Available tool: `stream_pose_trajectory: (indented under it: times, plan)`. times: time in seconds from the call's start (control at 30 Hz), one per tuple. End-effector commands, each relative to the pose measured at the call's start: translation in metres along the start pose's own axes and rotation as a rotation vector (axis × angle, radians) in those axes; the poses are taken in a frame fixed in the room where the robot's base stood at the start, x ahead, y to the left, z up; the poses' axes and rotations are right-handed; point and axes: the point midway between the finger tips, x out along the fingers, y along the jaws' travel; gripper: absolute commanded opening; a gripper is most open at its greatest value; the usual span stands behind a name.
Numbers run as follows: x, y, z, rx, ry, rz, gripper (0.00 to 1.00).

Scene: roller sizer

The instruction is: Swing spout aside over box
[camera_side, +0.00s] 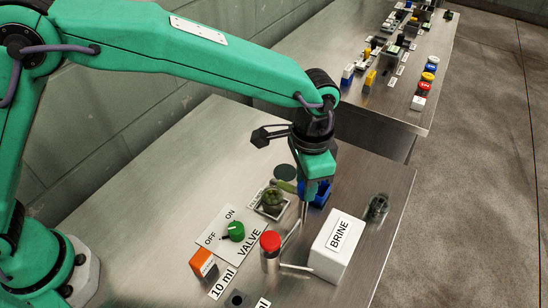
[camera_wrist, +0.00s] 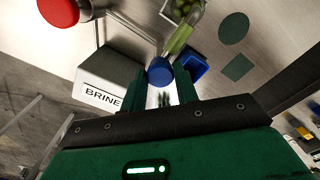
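A red-capped metal post (camera_side: 270,250) stands at the front centre, and its red cap (camera_wrist: 58,8) shows in the wrist view. A thin metal rod (camera_side: 297,267) runs from it toward the white BRINE box (camera_side: 336,247); I cannot tell for sure if this is the spout. The BRINE box also shows in the wrist view (camera_wrist: 103,82). My gripper (camera_side: 306,192) points down behind the post and box. In the wrist view its fingers (camera_wrist: 163,95) are apart, and a round blue end (camera_wrist: 160,71) of a greenish tube lies between or just beyond them. Contact is unclear.
A blue open box (camera_wrist: 196,67) is beside the gripper. A tray of green pieces (camera_side: 271,204), a valve panel with a green knob (camera_side: 236,231) and an orange block (camera_side: 203,264) lie to the left. A dark object (camera_side: 377,208) stands near the right edge.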

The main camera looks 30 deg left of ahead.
Motion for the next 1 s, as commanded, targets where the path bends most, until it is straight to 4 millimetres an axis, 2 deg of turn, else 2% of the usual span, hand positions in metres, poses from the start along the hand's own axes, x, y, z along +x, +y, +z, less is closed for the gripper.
stream_pose_trajectory:
  times: [0.03, 0.13, 0.57, 1.0]
  plan:
    - [-0.0002, 0.0000, -0.0001, 0.000, 0.000, 0.000, 0.19]
    - [-0.0003, 0.0001, -0.0001, 0.000, 0.001, 0.000, 0.00]
    - [-0.0008, 0.0003, -0.0003, 0.044, 0.001, 0.000, 0.00]
    - [-0.0012, 0.0003, -0.0004, 0.321, 0.002, 0.000, 0.00]
